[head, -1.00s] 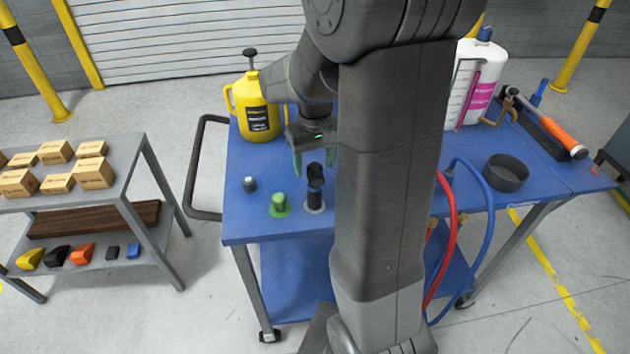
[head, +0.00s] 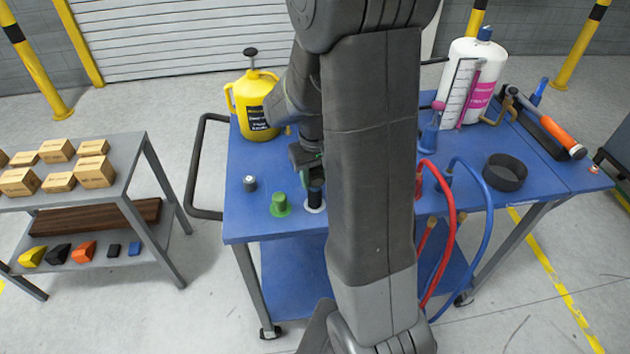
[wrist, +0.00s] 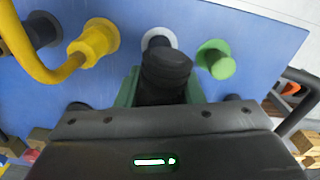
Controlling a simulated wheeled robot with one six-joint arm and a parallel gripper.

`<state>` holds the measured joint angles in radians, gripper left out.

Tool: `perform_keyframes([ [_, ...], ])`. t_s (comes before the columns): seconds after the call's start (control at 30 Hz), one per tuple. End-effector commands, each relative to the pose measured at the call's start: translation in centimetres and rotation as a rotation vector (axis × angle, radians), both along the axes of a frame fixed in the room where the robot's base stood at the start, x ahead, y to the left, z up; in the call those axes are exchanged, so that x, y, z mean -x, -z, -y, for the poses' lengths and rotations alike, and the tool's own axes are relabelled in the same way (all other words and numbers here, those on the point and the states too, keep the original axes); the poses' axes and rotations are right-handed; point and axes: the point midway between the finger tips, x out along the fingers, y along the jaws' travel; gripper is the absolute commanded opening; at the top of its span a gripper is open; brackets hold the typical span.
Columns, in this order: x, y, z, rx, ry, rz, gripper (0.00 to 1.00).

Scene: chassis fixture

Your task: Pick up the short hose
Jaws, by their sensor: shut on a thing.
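The short hose is a stubby black piece standing in a white ring on the blue cart top; its lower part shows in the head view (head: 315,196). In the wrist view the black hose (wrist: 166,68) rises between my green fingertips, close to the camera, with the white ring (wrist: 159,37) behind it. My gripper (head: 309,166) is around the hose and shut on it. In the head view my arm hides part of the jaws and the hose's upper end.
A green fitting (head: 280,204) and a small dark knob (head: 250,183) stand left of the hose. A yellow jug (head: 255,105) is behind. Red (head: 452,220) and blue (head: 487,230) hoses loop off the front edge. A yellow pipe (wrist: 35,55) shows in the wrist view.

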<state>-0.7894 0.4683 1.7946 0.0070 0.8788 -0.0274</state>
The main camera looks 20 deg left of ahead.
Motion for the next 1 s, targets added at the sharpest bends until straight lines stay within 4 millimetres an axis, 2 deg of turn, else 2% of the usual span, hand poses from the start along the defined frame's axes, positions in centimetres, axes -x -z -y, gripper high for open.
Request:
perform_keyframes([
  [0.27, 0.0, -0.7, 0.0, -0.002, 0.000, 0.002, 0.02],
  [0.37, -0.1, -2.1, -0.1, -0.004, 0.000, 0.003, 0.02],
  [0.7, -0.1, -8.5, 0.0, -0.003, 0.000, 0.003, 0.02],
  [0.83, 0.0, -9.7, 0.0, -0.001, 0.000, 0.001, 0.02],
  [1.0, 0.0, -10.1, 0.0, 0.000, 0.000, 0.000, 0.02],
])
